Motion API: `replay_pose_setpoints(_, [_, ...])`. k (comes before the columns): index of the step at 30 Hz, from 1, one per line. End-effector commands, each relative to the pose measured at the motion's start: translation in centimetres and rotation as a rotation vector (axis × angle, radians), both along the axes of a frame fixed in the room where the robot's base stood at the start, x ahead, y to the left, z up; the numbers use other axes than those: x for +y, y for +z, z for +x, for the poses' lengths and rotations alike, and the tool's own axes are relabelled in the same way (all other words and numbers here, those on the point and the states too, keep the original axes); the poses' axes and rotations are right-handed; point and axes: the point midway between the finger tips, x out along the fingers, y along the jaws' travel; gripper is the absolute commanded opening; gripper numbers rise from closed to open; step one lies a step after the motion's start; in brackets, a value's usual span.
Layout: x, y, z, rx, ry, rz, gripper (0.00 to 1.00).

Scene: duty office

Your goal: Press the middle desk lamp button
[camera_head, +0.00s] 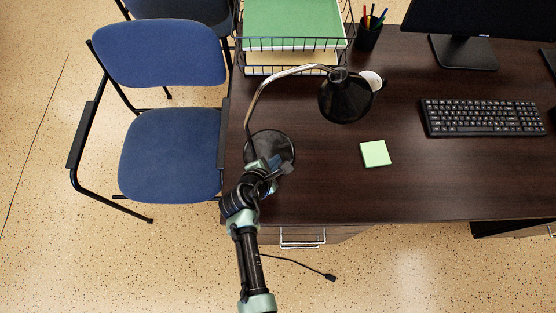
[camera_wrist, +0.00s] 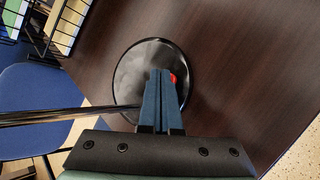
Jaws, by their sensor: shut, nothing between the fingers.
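A black desk lamp (camera_head: 344,98) stands at the left end of the dark desk, with a curved chrome neck and a round black base (camera_head: 284,141). In the wrist view the glossy base (camera_wrist: 135,72) lies beyond my fingers. A red button (camera_wrist: 173,79) shows on the base, just right of my fingertips and partly hidden by them. My gripper (camera_head: 279,167) is shut and empty, over the front part of the base; in the wrist view its fingertips (camera_wrist: 160,74) overlap the base. I cannot tell whether they touch it. Other buttons are not visible.
The lamp neck (camera_wrist: 60,116) passes close left of my fingers. A green note pad (camera_head: 375,153), keyboard (camera_head: 481,117), wire tray (camera_head: 291,50), pen cup (camera_head: 369,33) and white mug (camera_head: 374,79) are on the desk. A blue chair (camera_head: 170,150) stands left.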

Motion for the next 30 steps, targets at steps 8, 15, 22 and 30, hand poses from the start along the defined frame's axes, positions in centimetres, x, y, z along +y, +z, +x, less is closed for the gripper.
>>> replay_pose_setpoints(8, [0.0, -0.4, 0.0, 0.0, 0.001, -0.001, 0.0])
replay_pose_setpoints(15, [0.0, 0.0, 0.0, 0.0, 0.0, 0.0, 0.0])
replay_pose_setpoints(22, [0.0, 1.0, 0.0, 0.0, 0.001, -0.001, 0.0])
replay_pose_setpoints(30, [0.0, 1.0, 0.0, 0.0, 0.0, 0.0, 0.0])
